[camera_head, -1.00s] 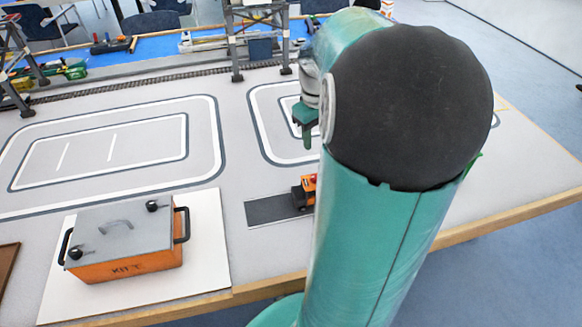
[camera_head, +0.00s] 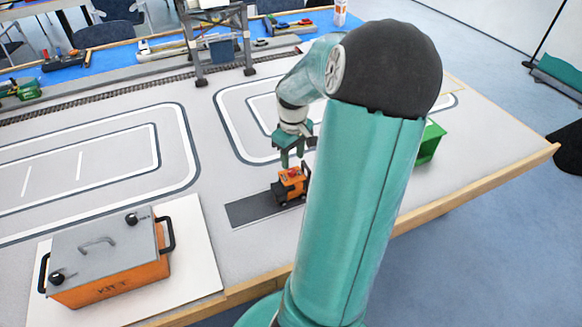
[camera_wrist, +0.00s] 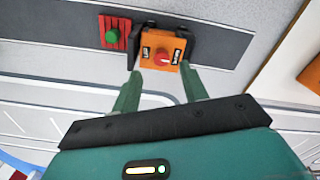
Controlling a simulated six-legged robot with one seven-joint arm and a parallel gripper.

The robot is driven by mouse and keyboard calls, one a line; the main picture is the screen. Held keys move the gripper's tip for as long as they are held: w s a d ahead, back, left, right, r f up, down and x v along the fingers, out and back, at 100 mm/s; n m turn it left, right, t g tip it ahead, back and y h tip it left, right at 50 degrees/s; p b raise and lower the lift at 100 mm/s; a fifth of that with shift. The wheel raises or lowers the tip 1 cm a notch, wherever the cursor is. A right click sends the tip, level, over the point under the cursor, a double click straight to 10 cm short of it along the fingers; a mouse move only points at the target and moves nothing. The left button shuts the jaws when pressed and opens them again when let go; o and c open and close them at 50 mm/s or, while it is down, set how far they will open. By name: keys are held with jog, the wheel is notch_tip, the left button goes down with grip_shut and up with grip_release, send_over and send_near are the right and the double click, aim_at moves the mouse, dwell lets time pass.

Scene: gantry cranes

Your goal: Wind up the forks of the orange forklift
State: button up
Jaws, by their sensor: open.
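The orange forklift (camera_head: 291,184) stands on a dark grey strip near the table's front edge, partly beside my arm. In the wrist view the forklift (camera_wrist: 153,42) shows from above, with a red knob (camera_wrist: 161,58) on its orange top and dark parts at both sides. My gripper (camera_head: 292,160) is open and empty, above the forklift. In the wrist view its two green fingers (camera_wrist: 162,80) point toward the forklift, spread wider than the knob. The forks cannot be made out.
An orange kit box (camera_head: 105,257) with a grey lid sits on a white board at the front left. A green block (camera_head: 430,143) stands right of my arm. A grey gantry (camera_head: 215,45) stands by the rail track at the back. The painted road loops are clear.

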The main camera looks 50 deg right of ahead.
aim_at(292, 171)
jog(key=shift+a+f, duration=0.1)
jog(key=shift+f, duration=2.3)
grip_shut()
